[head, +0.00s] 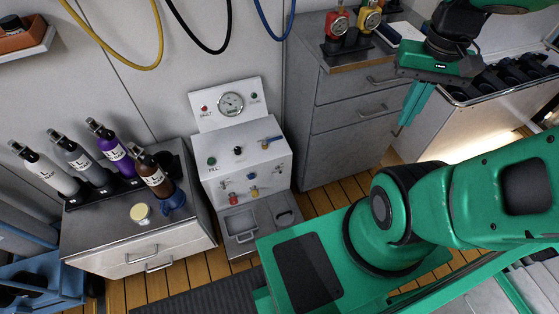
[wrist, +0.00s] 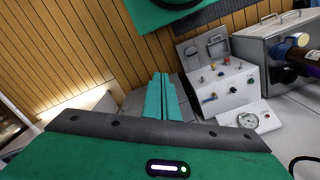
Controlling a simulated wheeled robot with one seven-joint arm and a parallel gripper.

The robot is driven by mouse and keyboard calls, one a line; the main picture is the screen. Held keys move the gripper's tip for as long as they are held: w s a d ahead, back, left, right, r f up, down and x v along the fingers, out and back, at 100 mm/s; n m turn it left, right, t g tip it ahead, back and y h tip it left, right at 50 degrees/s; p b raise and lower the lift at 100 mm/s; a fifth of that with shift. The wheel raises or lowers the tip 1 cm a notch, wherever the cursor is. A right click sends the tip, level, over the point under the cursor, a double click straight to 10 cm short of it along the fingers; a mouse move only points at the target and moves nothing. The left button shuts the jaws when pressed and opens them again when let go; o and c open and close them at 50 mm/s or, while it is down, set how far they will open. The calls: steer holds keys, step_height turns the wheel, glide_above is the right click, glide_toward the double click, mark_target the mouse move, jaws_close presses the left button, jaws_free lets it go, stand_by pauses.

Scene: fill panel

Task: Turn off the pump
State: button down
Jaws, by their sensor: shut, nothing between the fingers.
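The white fill panel (head: 240,158) stands against the wall in the head view, left of my arm. Its upright back plate carries a round gauge (head: 231,104) with a small red button or light (head: 204,109) on its left and a dark one on its right. The sloped top has a green button (head: 211,161), a black knob (head: 238,151) and a blue-handled valve (head: 271,140). Red, yellow and blue fittings show on the front. The panel also shows in the wrist view (wrist: 226,92). My gripper (head: 407,108) is shut and empty, well right of the panel, in front of the grey drawers.
A grey drawer cabinet (head: 345,115) stands between the panel and my gripper, with red and yellow devices on top. A low cabinet (head: 120,225) on the left holds several bottles and a jar. Yellow, black and blue hoses hang above. My own arm fills the lower right.

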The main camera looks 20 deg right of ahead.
steer(key=w+a+f+n+t+h, duration=0.1)
steer(key=w+f+n, duration=0.15)
steer(key=w, duration=0.55)
steer(key=w+a+f+n, duration=0.1)
steer(key=w+f, duration=0.2)
steer(key=w, duration=0.5)
steer(key=w+a+f+n+t+y, duration=0.1)
steer(key=w+a+f+n+t, duration=0.15)
steer(key=w+a+f, duration=0.95)
step_height(320, 180, down, 28)
steer(key=w+g+y, duration=0.1)
steer(key=w+g, duration=0.1)
steer(key=shift+a+r, duration=0.25)
steer(key=shift+a, duration=0.05)
